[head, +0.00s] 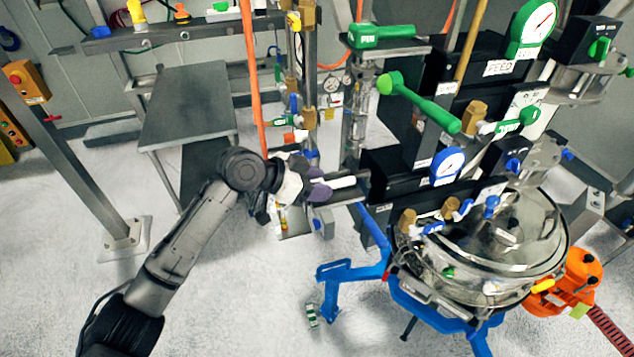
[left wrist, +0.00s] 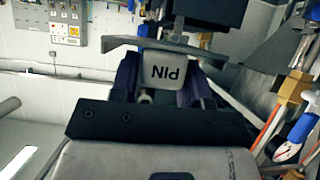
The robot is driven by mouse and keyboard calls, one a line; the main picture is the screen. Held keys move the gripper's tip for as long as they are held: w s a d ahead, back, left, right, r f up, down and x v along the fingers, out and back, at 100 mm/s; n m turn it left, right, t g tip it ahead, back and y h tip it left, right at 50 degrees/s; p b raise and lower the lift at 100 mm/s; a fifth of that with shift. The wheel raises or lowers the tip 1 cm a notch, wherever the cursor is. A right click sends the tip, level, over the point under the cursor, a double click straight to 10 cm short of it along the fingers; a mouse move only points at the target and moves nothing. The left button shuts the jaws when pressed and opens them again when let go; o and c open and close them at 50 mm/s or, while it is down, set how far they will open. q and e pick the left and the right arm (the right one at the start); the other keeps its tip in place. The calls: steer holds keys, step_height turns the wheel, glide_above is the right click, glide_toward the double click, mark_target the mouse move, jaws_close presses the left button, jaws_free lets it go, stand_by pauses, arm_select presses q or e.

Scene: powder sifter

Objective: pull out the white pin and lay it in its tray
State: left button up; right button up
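The white pin (head: 343,183) sticks out to the left from the low black block of the sifter stand in the head view. In the left wrist view its pale head (left wrist: 167,72) bears the word PIN, upside down. My left gripper (head: 319,184) has its purple fingers on either side of the pin head, and they look closed against it. The far end of the pin is hidden at the black block. My right gripper is in neither view. I cannot clearly make out which part is the pin's tray.
A grey bench (head: 188,105) stands at the left. A vertical orange hose (head: 254,80) hangs just behind my left wrist. Several green-handled parts stand above the pin. The floor at lower left is mostly open.

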arm_select(q)
steer(key=o, duration=0.4)
steer(key=shift+a, duration=0.1)
steer(key=shift+b+v, duration=1.9)
steer(key=shift+v, duration=5)
